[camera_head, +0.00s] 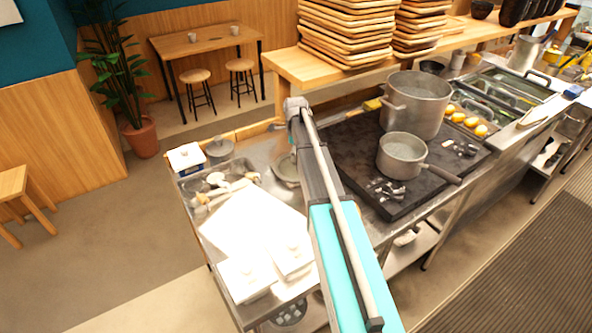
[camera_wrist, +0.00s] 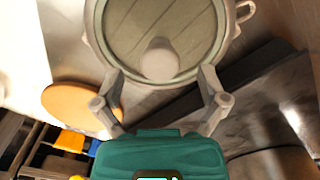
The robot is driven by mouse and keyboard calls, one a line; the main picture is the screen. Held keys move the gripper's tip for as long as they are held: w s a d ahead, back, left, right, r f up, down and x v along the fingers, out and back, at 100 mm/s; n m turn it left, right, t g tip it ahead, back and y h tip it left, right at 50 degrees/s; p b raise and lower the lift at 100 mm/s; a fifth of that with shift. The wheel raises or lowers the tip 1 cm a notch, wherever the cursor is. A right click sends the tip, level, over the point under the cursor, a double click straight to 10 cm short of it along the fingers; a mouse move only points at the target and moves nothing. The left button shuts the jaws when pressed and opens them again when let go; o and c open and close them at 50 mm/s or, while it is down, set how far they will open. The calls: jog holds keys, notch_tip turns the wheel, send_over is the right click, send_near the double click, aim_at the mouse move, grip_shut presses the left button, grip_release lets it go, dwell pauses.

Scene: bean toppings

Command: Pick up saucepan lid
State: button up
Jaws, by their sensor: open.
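In the wrist view, the saucepan lid (camera_wrist: 135,25) is a round grey-green disc with a pale rim and a rounded knob (camera_wrist: 160,60). My gripper (camera_wrist: 160,74) is open, with one finger on each side of the knob and visible space between them. I cannot tell how far the fingertips are above the lid. In the head view, a round grey metal piece (camera_head: 284,169), probably the lid, shows just left of my arm, which hides part of it and my gripper. The saucepan (camera_head: 401,157) stands uncovered on the dark stove.
A large pot (camera_head: 418,101) stands behind the saucepan. White boards and containers (camera_head: 247,277) fill the counter's front left. A shelf with stacked wooden trays (camera_head: 346,31) runs behind. In the wrist view, a round wooden board (camera_wrist: 75,104) lies left of the lid.

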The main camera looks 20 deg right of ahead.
jog(key=shift+f+b, duration=0.65)
jog(key=shift+f, duration=0.35)
grip_shut()
jog(key=shift+r, duration=0.2)
dwell(0.3)
notch_tip(320, 180, up, 3)
jog(key=p, duration=0.3)
jog(key=shift+f, duration=0.1)
jog(key=s+r+p, duration=1)
jog(key=s, duration=0.4)
jog(key=shift+d+f, duration=0.1)
